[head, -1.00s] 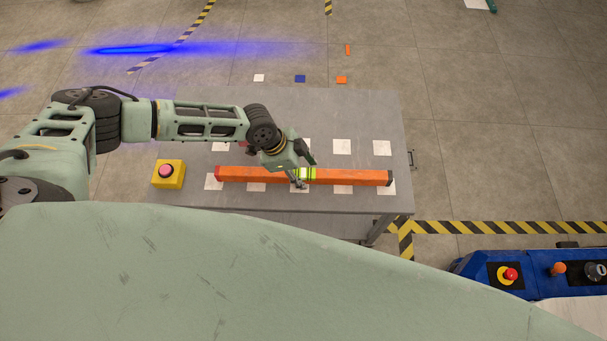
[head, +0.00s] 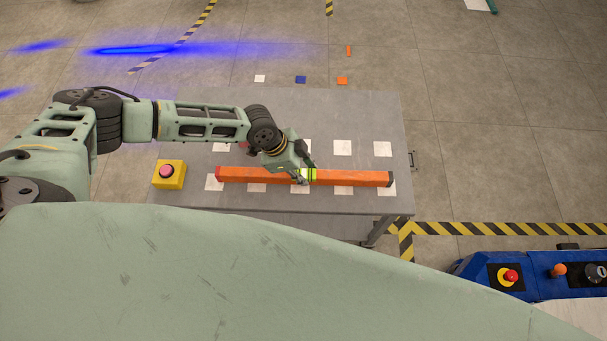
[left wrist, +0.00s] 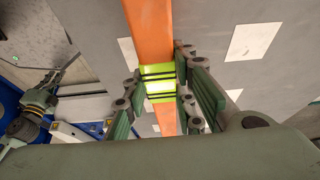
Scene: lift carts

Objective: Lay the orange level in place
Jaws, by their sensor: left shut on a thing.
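The orange level (head: 350,178) is a long bar with dark end caps and a yellow-green band near its middle. It lies lengthwise along the front row of white squares on the grey table (head: 300,120). My left gripper (head: 305,175) is shut on the level at the band. In the left wrist view the fingers of the left gripper (left wrist: 162,95) stand on either side of the band of the level (left wrist: 150,30). My right gripper is not clearly seen in the head view.
A yellow box with a red button (head: 167,174) stands at the table's left. White squares (head: 342,147) mark the tabletop in two rows. A blue cart with controls (head: 520,272) is at the lower right. Black-and-yellow tape (head: 490,227) runs along the floor.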

